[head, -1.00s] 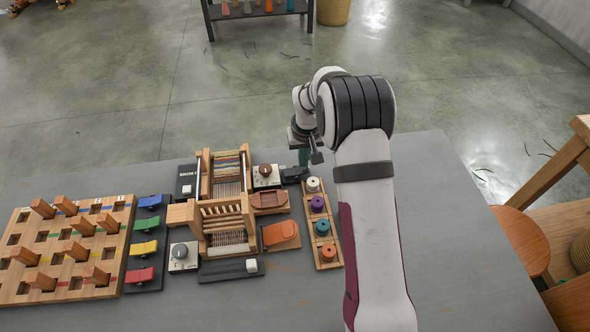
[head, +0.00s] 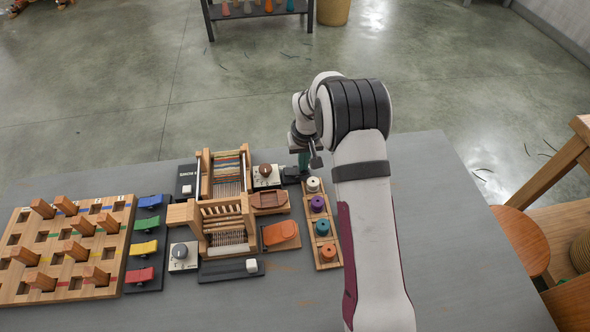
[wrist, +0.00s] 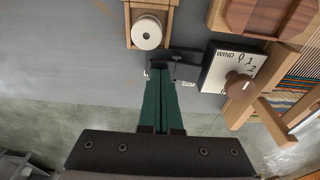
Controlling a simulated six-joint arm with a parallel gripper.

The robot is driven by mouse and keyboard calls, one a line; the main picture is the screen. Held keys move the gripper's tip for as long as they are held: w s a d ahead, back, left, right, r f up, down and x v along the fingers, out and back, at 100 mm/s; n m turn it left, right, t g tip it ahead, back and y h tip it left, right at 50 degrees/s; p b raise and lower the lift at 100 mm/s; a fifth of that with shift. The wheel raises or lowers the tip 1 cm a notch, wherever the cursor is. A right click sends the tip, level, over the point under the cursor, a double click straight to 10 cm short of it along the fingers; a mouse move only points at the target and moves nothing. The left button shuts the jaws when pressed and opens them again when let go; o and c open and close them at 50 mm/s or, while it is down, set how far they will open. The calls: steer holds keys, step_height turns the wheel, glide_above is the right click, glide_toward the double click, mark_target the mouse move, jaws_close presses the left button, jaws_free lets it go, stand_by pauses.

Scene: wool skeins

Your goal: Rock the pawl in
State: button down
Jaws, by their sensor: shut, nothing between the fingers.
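A small black rocker-like piece, which appears to be the pawl (head: 290,174), lies on the table to the right of the dial box at the far right of the loom. It also shows in the wrist view (wrist: 183,70), with small white lettering beside it that I cannot fully read. My gripper (head: 304,165) has dark green fingers and points down at the right end of this piece. In the wrist view my gripper (wrist: 160,78) is shut and empty, its tips beside the black piece. I cannot tell whether they touch it.
A WIND dial box (wrist: 232,68) stands close beside the pawl. A wooden rack with spools (head: 324,228) is just in front of my gripper. The wooden loom (head: 228,212) stands to the left, with a peg board (head: 70,278) further left. The table's right side is clear.

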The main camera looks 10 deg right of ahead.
step_height(320, 180, up, 7)
steer(key=shift+f, duration=0.2)
steer(key=shift+r, duration=0.2)
stand_by(0.4)
steer(key=s+a+r+m, duration=0.2)
steer(key=s+r, duration=0.9)
steer(key=s, duration=0.4)
steer(key=s+a+m+g+y, duration=0.1)
steer(key=s+a+m+g, duration=0.1)
steer(key=s, duration=2)
steer(key=shift+s+m+y, duration=0.25)
steer(key=shift+m+y, duration=0.15)
steer(key=shift+m, duration=0.4)
